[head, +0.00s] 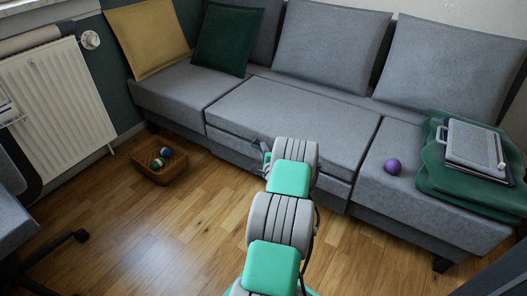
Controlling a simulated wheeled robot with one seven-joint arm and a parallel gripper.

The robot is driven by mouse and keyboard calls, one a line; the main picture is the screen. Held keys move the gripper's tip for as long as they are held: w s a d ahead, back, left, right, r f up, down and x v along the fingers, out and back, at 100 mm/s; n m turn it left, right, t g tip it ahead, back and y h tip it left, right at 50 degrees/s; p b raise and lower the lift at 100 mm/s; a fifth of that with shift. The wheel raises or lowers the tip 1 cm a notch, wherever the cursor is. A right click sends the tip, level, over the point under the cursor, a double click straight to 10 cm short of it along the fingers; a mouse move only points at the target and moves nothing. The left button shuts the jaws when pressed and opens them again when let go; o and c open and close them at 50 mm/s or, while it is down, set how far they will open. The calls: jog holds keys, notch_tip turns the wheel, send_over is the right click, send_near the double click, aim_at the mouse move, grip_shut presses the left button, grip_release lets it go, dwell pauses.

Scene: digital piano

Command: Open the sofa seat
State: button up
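The grey sofa stands along the back wall. Its middle seat (297,113) lies flat and looks closed, with a thin gap line along its front edge above the sofa's front panel (232,148). My grey and green arm reaches from the bottom of the view to this front edge. My gripper (259,146) is at the front edge of the middle seat, left of the arm's end link. It is small and partly hidden by the arm, so I cannot tell whether its fingers are open or shut, or whether they touch the seat.
A purple ball (393,167) and a green blanket (438,181) with a grey case (474,146) are on the right seat. Yellow (147,38) and green cushions (227,40) lean at the left. A wooden box (160,172) with balls stands on the floor. The floor around my arm is clear.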

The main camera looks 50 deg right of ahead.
grip_shut()
dwell(1.0)
